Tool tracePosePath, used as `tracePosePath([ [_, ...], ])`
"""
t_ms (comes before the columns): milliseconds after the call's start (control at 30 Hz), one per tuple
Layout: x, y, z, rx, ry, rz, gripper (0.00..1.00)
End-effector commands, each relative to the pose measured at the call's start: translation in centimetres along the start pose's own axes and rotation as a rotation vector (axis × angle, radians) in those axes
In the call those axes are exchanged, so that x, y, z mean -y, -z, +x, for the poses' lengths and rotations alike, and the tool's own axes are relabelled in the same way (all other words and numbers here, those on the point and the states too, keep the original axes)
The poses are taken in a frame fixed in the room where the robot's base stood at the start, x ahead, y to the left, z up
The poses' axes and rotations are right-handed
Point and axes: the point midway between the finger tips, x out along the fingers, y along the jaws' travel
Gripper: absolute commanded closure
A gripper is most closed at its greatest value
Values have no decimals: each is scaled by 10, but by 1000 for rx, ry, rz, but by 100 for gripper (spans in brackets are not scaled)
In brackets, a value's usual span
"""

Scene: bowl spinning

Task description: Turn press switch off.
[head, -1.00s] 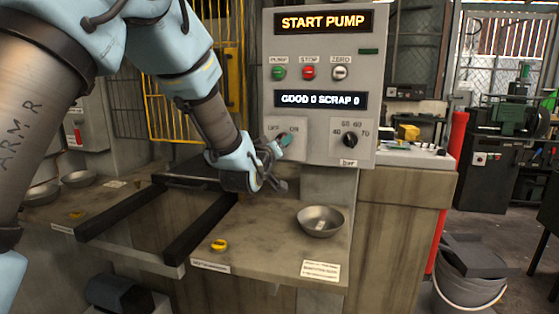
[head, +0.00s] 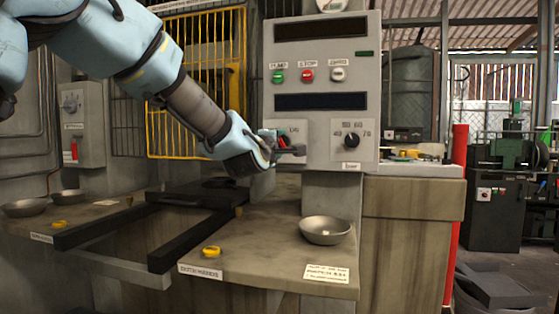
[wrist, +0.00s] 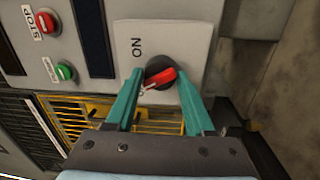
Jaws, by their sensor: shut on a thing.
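The press switch is a black rotary knob with a red handle (wrist: 160,78) on a pale plate of the grey control panel (head: 322,100). In the wrist view the handle lies slanted, and the "ON" label is beside the knob; the other label is mostly hidden. My gripper (wrist: 160,74) has its teal fingers on both sides of the knob and is shut on it. In the head view my gripper (head: 284,145) is at the panel's lower left and covers much of the switch. Both panel displays, the upper one (head: 321,33) and the lower one (head: 321,102), are dark.
A second dial (head: 351,140) is right of the switch. Green (head: 278,76), red (head: 307,75) and white (head: 338,74) buttons sit above. A metal bowl (head: 325,230) and yellow ring (head: 212,251) stand on the worktop below. A yellow grille (head: 195,85) is behind my arm.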

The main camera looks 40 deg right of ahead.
Motion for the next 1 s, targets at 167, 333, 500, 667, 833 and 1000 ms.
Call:
tracePosePath([
  [167,8,0,0,-10,2,-125,100],
  [333,6,-1,0,-15,1,-212,100],
  [500,4,0,0,-20,1,-264,100],
  [667,4,0,0,-22,2,-288,100],
  [833,3,0,0,-22,2,-293,100],
  [1000,3,0,0,-22,2,-293,100],
])
